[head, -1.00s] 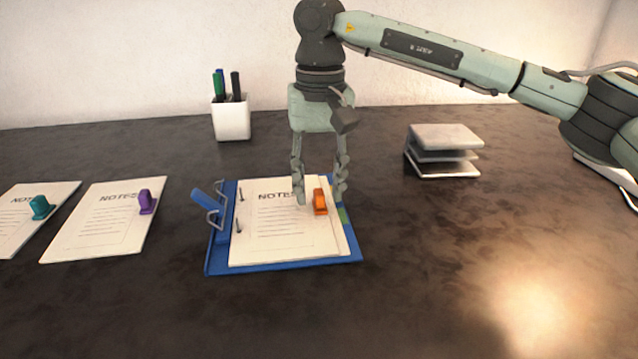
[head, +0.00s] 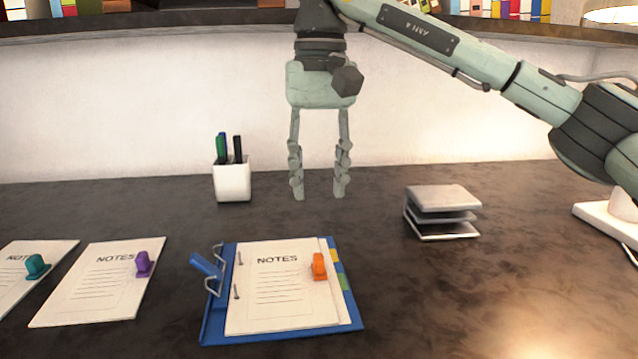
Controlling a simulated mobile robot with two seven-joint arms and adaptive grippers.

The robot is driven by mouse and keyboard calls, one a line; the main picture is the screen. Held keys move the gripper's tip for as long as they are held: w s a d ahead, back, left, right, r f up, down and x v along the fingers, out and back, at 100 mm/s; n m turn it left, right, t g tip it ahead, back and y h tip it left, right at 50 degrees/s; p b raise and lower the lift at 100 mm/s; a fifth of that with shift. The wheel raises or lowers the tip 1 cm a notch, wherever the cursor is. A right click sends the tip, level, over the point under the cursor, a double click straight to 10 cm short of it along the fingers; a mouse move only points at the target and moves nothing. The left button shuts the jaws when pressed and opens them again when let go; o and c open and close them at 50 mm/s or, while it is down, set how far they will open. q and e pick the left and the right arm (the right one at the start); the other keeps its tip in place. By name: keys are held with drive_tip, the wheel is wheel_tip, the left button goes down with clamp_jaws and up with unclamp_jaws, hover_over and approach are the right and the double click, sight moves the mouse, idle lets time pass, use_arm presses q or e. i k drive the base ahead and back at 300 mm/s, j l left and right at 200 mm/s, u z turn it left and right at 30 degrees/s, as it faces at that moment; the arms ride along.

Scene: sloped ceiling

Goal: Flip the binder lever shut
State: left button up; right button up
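A blue binder (head: 216,331) lies open on the dark desk, with a stack of notes pages (head: 280,310) on it. Its blue lever (head: 205,265) sticks up and out at the left side, by the raised metal ring arches (head: 212,285). Two thin metal posts stand at the pages' left edge. An orange clip (head: 319,266) sits on the pages' right side. My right gripper (head: 319,194) is open and empty, pointing down in the air above and behind the binder. My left gripper does not show.
Two loose notes sheets lie to the left, one with a purple clip (head: 142,264), one with a teal clip (head: 36,267). A white pen cup (head: 232,182) stands behind. A metal tray stack (head: 443,212) stands to the right. The front right desk is clear.

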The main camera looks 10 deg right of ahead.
sight(213, 272)
drive_tip(key=k, duration=1.5)
